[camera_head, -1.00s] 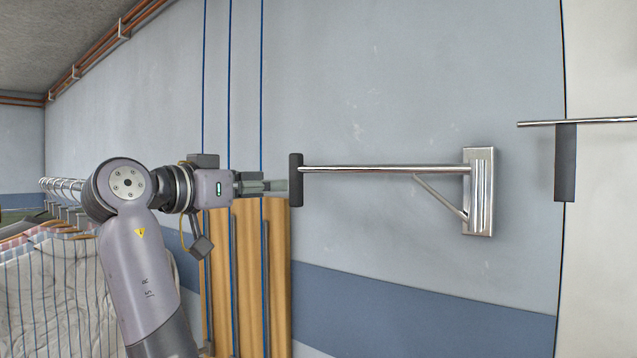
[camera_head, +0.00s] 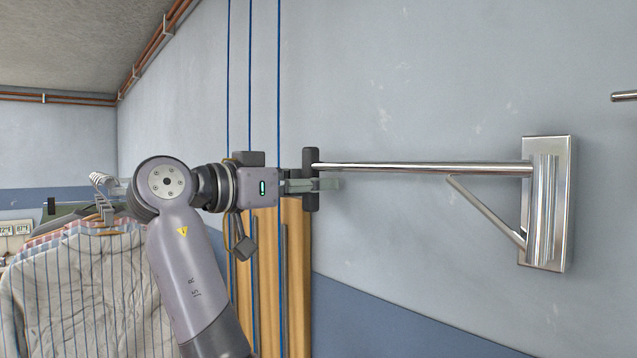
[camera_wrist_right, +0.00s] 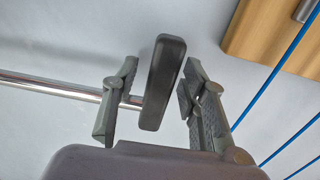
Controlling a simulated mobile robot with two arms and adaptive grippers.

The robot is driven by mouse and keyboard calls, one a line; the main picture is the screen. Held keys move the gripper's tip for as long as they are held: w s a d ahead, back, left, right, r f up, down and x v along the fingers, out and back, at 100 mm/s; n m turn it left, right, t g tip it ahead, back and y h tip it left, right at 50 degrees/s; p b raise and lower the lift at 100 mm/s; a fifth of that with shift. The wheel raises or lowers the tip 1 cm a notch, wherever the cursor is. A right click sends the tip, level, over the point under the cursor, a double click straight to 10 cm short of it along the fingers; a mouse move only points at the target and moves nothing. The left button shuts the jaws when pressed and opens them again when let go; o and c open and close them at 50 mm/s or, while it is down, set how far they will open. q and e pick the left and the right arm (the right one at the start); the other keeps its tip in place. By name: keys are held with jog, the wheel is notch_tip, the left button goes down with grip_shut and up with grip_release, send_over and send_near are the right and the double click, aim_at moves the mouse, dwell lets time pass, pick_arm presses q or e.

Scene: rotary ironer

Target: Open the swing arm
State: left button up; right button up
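The swing arm (camera_head: 420,168) is a shiny metal bar. It runs level along the grey wall from a chrome wall bracket (camera_head: 564,200), with a slanted brace under it. A dark upright handle (camera_head: 310,157) is at its left end. My right gripper (camera_head: 322,185) is at this handle, its fingers reaching past it. In the right wrist view the handle (camera_wrist_right: 163,80) stands between the two spread fingers (camera_wrist_right: 161,85), with a gap visible on each side. The left gripper is not in view.
Striped shirts (camera_head: 85,285) hang on a rack at the lower left. Wooden boards (camera_head: 295,270) and blue vertical lines are on the wall behind my gripper. Another metal bar end (camera_head: 624,97) shows at the right edge. The wall under the swing arm is clear.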

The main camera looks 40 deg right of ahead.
jog(key=shift+a, duration=0.2)
jog(key=shift+c, duration=0.4)
jog(key=shift+d, duration=0.2)
jog(key=c, duration=0.5)
grip_shut()
